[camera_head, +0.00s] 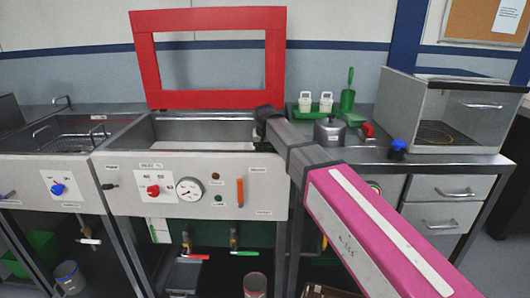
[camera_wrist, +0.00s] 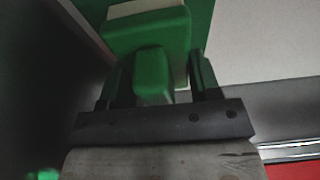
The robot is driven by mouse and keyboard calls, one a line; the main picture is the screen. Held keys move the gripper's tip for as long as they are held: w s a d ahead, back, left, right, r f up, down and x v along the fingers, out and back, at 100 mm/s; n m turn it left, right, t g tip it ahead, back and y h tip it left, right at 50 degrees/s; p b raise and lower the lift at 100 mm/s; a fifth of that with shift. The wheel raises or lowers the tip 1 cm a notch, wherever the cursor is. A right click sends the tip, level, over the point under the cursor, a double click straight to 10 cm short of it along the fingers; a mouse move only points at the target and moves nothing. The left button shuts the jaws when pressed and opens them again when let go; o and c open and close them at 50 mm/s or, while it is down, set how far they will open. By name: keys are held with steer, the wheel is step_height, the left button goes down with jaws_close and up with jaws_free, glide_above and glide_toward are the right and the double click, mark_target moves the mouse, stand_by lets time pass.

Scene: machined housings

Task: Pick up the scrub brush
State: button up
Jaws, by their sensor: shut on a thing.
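The scrub brush (camera_wrist: 146,36) is green, with a pale part at its far side in the wrist view. Its narrow green handle part (camera_wrist: 152,78) lies between the two dark fingers of my gripper (camera_wrist: 160,82). The gripper is shut on it. In the head view my gripper (camera_head: 266,113) is above the right end of the open sink basin, seen from behind. The brush cannot be made out there, hidden by the gripper and arm.
A red frame (camera_head: 146,60) stands upright behind the sink basin (camera_head: 200,129). To the right on the counter are a green tray with white containers (camera_head: 305,101), a green holder with a handle (camera_head: 348,98), a metal pot (camera_head: 329,131) and a glass-fronted cabinet (camera_head: 440,108).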

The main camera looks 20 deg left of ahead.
steer(key=shift+r, duration=0.65)
step_height(320, 180, up, 3)
steer(key=shift+f, duration=0.15)
steer(key=s+a+r, duration=0.5)
steer(key=a+r, duration=0.1)
steer(key=a, duration=0.4)
steer(key=shift+s+r, duration=0.4)
steer(key=o, duration=0.3)
steer(key=shift+c, duration=0.8)
steer(key=w+d+f, duration=0.1)
steer(key=w+d, duration=0.1)
steer(key=d, duration=0.1)
steer(key=w+d+f, duration=0.1)
steer(key=w+d, duration=0.1)
steer(key=d, duration=0.1)
steer(key=w+d+f, duration=0.2)
steer(key=d, duration=0.1)
steer(key=shift+w+d, duration=0.15)
steer(key=shift+d, duration=0.25)
steer(key=shift+f, duration=3.05)
